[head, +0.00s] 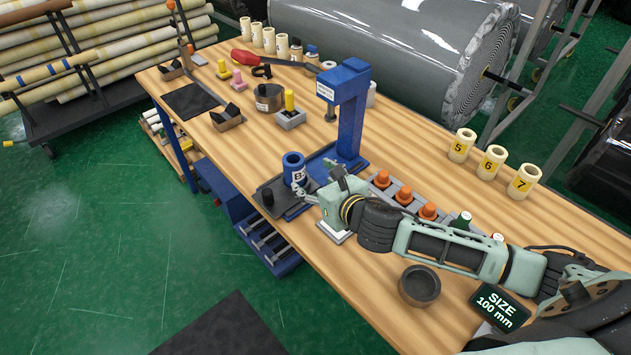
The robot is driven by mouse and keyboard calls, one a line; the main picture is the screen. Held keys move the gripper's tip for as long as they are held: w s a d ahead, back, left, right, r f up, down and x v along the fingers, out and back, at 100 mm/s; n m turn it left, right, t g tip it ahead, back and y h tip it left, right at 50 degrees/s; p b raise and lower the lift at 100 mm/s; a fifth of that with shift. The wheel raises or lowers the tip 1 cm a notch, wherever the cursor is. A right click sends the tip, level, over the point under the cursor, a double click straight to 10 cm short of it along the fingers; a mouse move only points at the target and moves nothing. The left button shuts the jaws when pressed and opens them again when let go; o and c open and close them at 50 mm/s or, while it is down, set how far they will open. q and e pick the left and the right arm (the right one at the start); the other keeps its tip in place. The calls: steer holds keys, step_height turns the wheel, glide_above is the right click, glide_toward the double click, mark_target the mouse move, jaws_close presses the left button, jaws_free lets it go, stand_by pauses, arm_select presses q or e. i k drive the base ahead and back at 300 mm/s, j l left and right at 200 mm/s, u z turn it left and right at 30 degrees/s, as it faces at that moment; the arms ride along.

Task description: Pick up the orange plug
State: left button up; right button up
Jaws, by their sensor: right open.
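Several orange plugs sit upright in a grey rack (394,202) near the middle of the table. I see one orange plug at the far end (382,179), one beside it (404,195) and one nearer my arm (428,210); my arm partly hides the rack. My right gripper (308,192) reaches in from the right, past the rack to its left. Its open fingers are beside a blue cylinder marked B (293,170), with no plug between them that I can see. My left gripper is out of view.
A blue press-like stand (350,120) rises behind the gripper. A dark tray (272,196) lies under the cylinder. Cream rolls numbered 5 (461,146), 6 (491,162) and 7 (523,181) stand at right. A dark round cup (419,286) and a size sign (499,308) are near the front.

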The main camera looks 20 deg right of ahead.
mark_target(404, 196)
steer(key=k+j+z, duration=0.15)
steer(key=z, duration=0.8)
steer(key=i+z, duration=0.2)
steer(key=z, duration=0.2)
